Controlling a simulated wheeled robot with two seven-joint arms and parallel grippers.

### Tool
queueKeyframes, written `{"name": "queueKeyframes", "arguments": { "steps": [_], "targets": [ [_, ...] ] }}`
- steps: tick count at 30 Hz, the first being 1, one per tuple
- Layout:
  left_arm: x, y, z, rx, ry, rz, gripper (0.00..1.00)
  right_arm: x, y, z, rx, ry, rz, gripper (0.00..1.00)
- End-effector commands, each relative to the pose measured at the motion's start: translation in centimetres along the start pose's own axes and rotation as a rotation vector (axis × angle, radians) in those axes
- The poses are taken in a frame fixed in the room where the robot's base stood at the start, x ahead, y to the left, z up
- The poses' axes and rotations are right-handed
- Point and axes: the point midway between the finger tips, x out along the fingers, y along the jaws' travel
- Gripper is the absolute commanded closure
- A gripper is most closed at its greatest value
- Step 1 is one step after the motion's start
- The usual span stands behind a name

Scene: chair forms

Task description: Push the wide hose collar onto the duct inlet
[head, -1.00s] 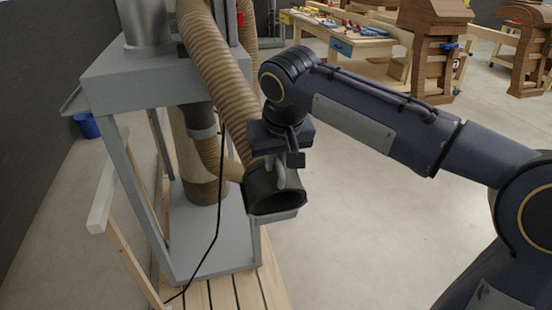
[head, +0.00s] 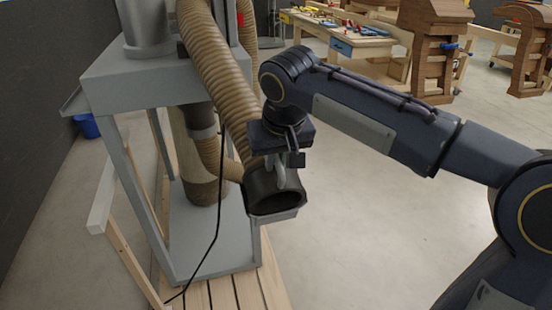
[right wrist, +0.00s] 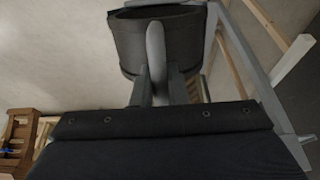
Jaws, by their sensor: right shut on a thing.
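The wide hose collar (head: 262,186) is a dark, wide ring at the lower end of a ribbed tan hose (head: 222,75). Its open mouth faces down and toward me, with a grey edge along the bottom. My right gripper (head: 279,168) is above the collar, shut on its grey loop handle. In the right wrist view, the collar (right wrist: 132,45) is ahead of the fingers, and the loop handle (right wrist: 156,58) stands between the fingers of my right gripper (right wrist: 160,88). I cannot make out the duct inlet for sure. My left gripper is not in view.
A grey machine frame (head: 150,72) stands at the left on a slatted wooden base (head: 228,290). A thin black cable (head: 213,232) hangs in front of it. A workbench with tools (head: 345,40) is far behind. The floor right of the frame is clear.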

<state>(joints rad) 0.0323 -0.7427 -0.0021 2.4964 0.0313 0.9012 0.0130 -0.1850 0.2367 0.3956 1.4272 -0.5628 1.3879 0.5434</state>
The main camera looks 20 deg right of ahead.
Motion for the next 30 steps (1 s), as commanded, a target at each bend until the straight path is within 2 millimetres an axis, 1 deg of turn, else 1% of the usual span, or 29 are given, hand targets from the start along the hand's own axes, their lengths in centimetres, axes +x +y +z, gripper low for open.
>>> {"name": "queueKeyframes", "arguments": {
  "steps": [6,24,27,30],
  "targets": [
    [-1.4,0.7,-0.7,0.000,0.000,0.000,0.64,-1.8,0.0,-0.7,0.000,0.003,-0.001,1.00],
    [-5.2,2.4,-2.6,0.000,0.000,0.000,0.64,-6.1,0.0,-2.2,0.000,0.003,-0.001,1.00],
    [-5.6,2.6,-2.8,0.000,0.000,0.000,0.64,-6.6,0.0,-2.4,0.000,0.003,-0.001,1.00],
    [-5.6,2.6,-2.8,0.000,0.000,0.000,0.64,-6.7,0.0,-2.4,0.000,0.002,-0.001,1.00]
  ]
}}
